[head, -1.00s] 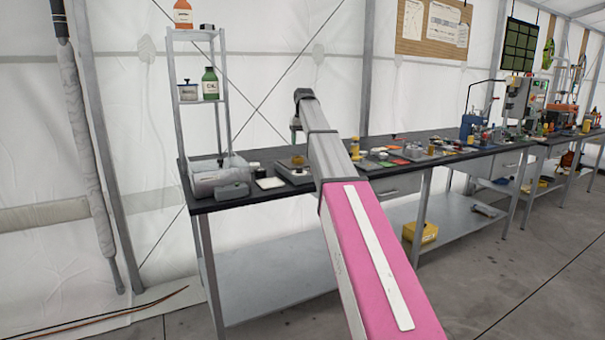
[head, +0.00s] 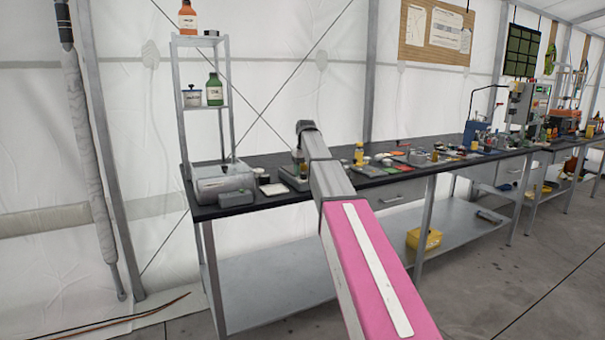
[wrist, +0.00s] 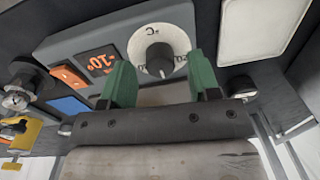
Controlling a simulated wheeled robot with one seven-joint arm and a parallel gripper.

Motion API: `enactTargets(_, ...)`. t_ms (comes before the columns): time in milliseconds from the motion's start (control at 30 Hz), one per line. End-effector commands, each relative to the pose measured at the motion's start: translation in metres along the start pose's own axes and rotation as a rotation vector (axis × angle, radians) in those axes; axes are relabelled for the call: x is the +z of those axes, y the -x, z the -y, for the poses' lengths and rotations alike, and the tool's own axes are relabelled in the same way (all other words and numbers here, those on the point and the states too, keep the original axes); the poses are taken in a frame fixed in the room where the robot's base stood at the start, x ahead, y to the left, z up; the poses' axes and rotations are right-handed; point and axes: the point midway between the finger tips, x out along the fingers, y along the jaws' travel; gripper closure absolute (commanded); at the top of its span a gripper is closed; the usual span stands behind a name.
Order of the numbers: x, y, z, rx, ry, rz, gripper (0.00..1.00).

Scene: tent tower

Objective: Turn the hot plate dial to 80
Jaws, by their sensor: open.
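The hot plate (wrist: 75,28) fills the upper part of the wrist view as a grey body. Its round white dial (wrist: 158,52) has a dark centre and black markings around it. An orange-digit display (wrist: 98,61) sits left of the dial; I cannot read it surely. My gripper (wrist: 160,78) is open, its two green fingers at the left and right of the dial's lower part. Whether they touch the dial I cannot tell. In the head view the hot plate (head: 292,184) is partly covered by my arm, and the gripper is hidden.
The dark bench (head: 240,198) holds a grey cylindrical device (head: 222,183) at left and several small items at right. A shelf rack (head: 229,125) with bottles stands behind. In the wrist view a white pad (wrist: 257,28) lies right of the hot plate.

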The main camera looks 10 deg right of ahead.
Motion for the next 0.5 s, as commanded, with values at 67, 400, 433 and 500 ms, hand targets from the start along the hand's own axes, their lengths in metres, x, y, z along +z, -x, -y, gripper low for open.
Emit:
enactTargets(67,0.0029,-0.0066,-0.0001,0.0,0.0,0.0,0.44)
enactTargets(400,0.0027,-0.0094,-0.0004,0.0,0.0,0.0,0.57)
enactTargets(433,0.0027,-0.0094,-0.0004,0.0,0.0,0.0,0.67)
enactTargets(500,0.0027,-0.0094,-0.0004,0.0,0.0,0.0,0.89)
